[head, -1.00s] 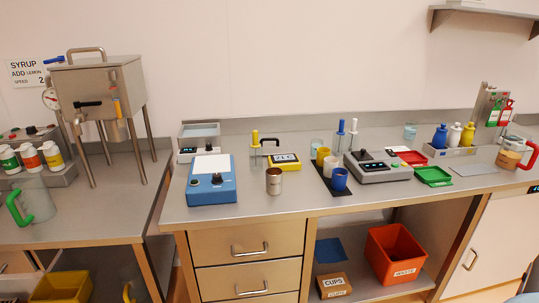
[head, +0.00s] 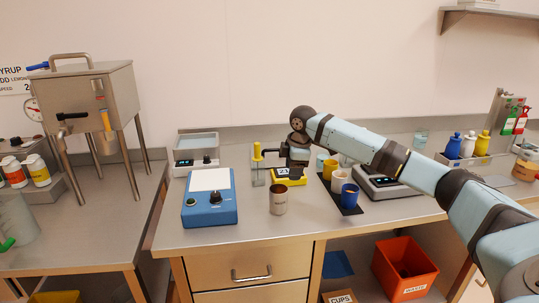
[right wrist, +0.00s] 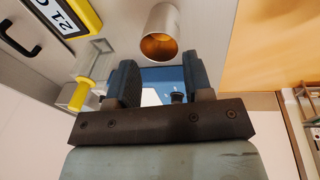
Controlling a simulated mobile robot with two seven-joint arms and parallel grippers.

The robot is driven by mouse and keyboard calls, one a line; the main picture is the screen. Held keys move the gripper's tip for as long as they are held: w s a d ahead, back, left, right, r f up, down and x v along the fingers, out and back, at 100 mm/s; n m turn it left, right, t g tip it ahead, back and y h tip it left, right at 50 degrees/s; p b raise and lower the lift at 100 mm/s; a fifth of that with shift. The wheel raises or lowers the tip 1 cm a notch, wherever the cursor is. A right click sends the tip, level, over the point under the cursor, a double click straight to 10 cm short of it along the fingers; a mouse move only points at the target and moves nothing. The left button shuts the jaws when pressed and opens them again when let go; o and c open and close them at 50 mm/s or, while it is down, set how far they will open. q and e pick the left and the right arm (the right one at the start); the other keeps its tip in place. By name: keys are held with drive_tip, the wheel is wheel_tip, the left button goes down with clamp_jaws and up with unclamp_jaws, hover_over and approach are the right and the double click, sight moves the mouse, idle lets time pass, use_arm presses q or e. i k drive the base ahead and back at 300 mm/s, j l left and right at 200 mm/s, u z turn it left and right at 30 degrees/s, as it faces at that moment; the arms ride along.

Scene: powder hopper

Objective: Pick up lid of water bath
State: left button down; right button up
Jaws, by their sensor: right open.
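A clear-walled box with a bluish top and a display base (head: 196,148) stands at the back left of the counter; it may be the water bath. A black arched handle (right wrist: 22,38) shows in the right wrist view behind a yellow "21 C" display (head: 290,176). I cannot tell whether the handle belongs to the lid. My right gripper (head: 298,174) points down near the yellow display and hides part of it. In the right wrist view its two fingers (right wrist: 157,88) are apart with nothing between them. My left gripper is out of view.
A steel cup (head: 278,201) stands in front of the gripper and a blue device (head: 209,205) to its left. Cups on a black mat (head: 350,208) and a grey device (head: 382,190) lie under my right arm.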

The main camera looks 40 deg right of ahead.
sight(272, 157)
drive_tip(key=i+l, duration=0.85)
drive_tip(key=i, duration=0.2)
